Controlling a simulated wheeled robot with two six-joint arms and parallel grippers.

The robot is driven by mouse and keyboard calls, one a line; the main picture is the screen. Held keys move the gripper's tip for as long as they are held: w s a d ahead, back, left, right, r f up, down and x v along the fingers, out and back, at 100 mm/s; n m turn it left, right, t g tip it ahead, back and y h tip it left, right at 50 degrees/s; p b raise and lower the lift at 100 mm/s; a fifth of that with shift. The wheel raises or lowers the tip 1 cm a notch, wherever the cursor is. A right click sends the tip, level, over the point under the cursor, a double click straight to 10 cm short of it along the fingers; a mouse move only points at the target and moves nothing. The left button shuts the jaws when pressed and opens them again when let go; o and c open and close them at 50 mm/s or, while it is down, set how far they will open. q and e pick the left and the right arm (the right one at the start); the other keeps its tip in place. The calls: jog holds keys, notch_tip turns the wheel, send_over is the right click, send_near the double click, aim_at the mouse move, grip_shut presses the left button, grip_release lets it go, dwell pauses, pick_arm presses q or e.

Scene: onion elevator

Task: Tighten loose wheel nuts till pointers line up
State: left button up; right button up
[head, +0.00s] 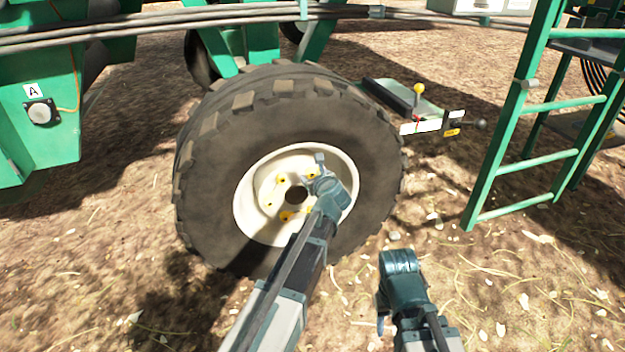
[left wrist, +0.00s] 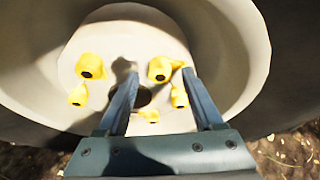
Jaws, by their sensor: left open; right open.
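The wheel (head: 237,130) has a cream rim with several nuts carrying yellow pointers around a dark centre hole (head: 296,195). In the left wrist view an upper right pointer (left wrist: 160,68) sits between my fingertips and its tip turns right. An upper left pointer (left wrist: 90,66), a right one (left wrist: 178,96), a left one (left wrist: 77,96) and a low one (left wrist: 151,115) also show, turned in differing directions. My left gripper (head: 321,168) is open in front of the hub; its own left wrist view shows both fingers (left wrist: 160,74) apart. My right gripper (head: 398,262) is open and empty, low over the ground.
A green ladder (head: 505,140) stands at the right. A hitch bar with a yellow knob (head: 418,89) lies behind the wheel. A green frame panel marked A (head: 35,130) is at the left. Cables run across the top. Straw-littered ground (head: 530,285) at lower right is open.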

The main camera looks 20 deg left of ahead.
pick_arm(q)
jog(key=shift+x, duration=0.8)
grip_shut()
